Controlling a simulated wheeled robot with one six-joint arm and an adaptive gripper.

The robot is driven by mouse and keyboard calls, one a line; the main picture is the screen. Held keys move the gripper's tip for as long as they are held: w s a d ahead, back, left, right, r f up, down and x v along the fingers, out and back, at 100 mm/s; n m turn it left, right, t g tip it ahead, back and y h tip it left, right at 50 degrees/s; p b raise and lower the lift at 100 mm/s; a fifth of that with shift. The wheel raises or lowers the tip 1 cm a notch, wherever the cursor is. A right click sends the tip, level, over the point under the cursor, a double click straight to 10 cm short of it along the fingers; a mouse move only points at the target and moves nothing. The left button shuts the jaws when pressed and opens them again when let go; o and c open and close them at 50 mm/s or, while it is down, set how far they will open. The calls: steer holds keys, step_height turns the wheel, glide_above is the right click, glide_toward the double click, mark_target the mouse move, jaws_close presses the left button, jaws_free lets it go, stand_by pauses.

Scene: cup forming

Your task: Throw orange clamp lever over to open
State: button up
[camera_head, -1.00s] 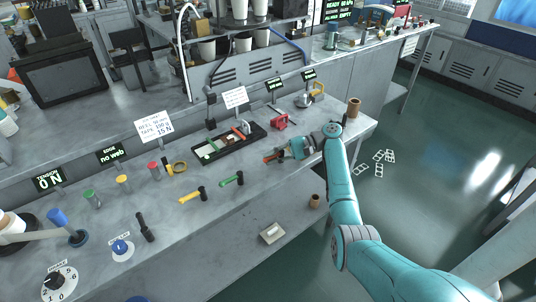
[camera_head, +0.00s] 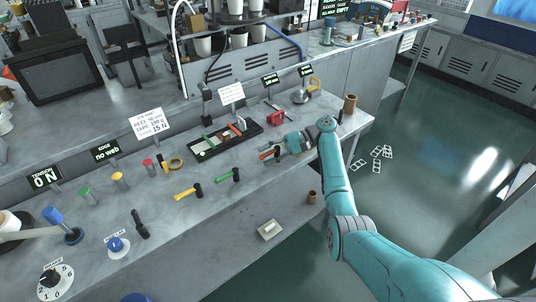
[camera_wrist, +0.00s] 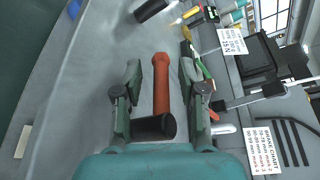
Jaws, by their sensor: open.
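My gripper (camera_head: 283,150) is low over the right part of the bench. In the wrist view its two fingers (camera_wrist: 161,85) are open, one on each side of an orange handle (camera_wrist: 161,80) with a black cylindrical end (camera_wrist: 154,127). I see a gap on both sides of the handle. In the head view only a short orange piece (camera_head: 266,154) of it shows past the fingers. A smaller orange piece (camera_head: 237,129) shows at the black tray. I cannot tell which orange piece is the clamp lever, or its open or closed position.
The black tray (camera_head: 203,157) lies behind and left of my gripper, with a red block (camera_head: 276,118) behind it. Green-handled (camera_head: 228,176) and yellow-handled (camera_head: 186,194) hammer-like tools lie to the left. A brown cup (camera_head: 349,104) stands near the bench's right end.

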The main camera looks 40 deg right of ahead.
steer(key=shift+r, duration=0.15)
step_height(320, 180, up, 10)
steer(key=shift+f, duration=0.1)
stand_by(0.4)
stand_by(0.4)
